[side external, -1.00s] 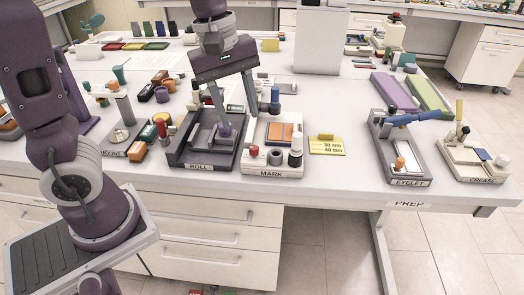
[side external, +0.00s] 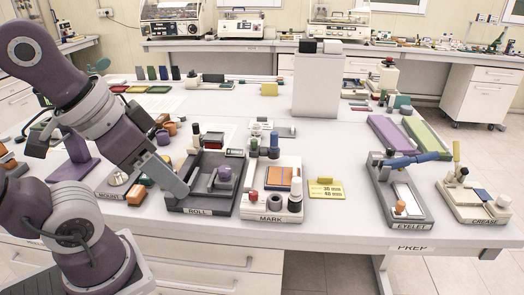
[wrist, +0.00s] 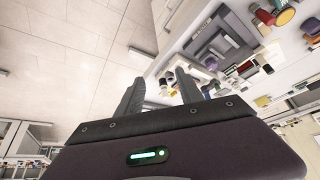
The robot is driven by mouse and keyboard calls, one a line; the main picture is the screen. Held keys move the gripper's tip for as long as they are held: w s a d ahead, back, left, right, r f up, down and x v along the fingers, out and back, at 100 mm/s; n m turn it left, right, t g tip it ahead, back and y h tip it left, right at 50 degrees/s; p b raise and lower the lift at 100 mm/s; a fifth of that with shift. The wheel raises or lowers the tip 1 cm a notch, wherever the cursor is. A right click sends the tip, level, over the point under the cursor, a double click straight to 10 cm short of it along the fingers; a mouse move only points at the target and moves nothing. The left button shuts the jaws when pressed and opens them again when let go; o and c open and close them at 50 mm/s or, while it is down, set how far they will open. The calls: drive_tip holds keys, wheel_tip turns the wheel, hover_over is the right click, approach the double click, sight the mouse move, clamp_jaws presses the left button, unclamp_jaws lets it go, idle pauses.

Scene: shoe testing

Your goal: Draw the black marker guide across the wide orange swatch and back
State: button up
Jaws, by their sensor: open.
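The orange swatch (side external: 277,178) lies on the white MARK tray (side external: 247,211), with a thin blue-purple strip at its right. A dark-topped upright piece (side external: 296,187), likely the black marker guide, stands at the tray's right side. A red-topped piece (side external: 253,197) and a grey ring-shaped piece (side external: 274,202) stand along the front. My gripper (side external: 181,189) is left of the MARK tray, by the left edge of the ROLL tray. In the wrist view my gripper (wrist: 160,85) shows two fingers apart with nothing held. I cannot make out the marker guide there.
The dark ROLL tray (side external: 203,211), with a purple-topped roller (side external: 224,173), lies between my gripper and the MARK tray. A yellow card (side external: 325,190) lies to the right. Bare tabletop separates it from the EYELET tray (side external: 408,222).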

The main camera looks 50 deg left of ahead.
drive_tip(key=shift+c, duration=0.3)
drive_tip(key=g, duration=0.1)
hover_over(254, 140)
drive_tip(key=s, duration=0.3)
wheel_tip(254, 140, down, 8)
drive_tip(key=x, duration=0.5)
drive_tip(key=shift+w+a+f, duration=0.1)
drive_tip(key=shift+f, duration=0.2)
drive_tip(key=shift+w+f, duration=0.2)
drive_tip(key=shift+f, duration=0.25)
clamp_jaws()
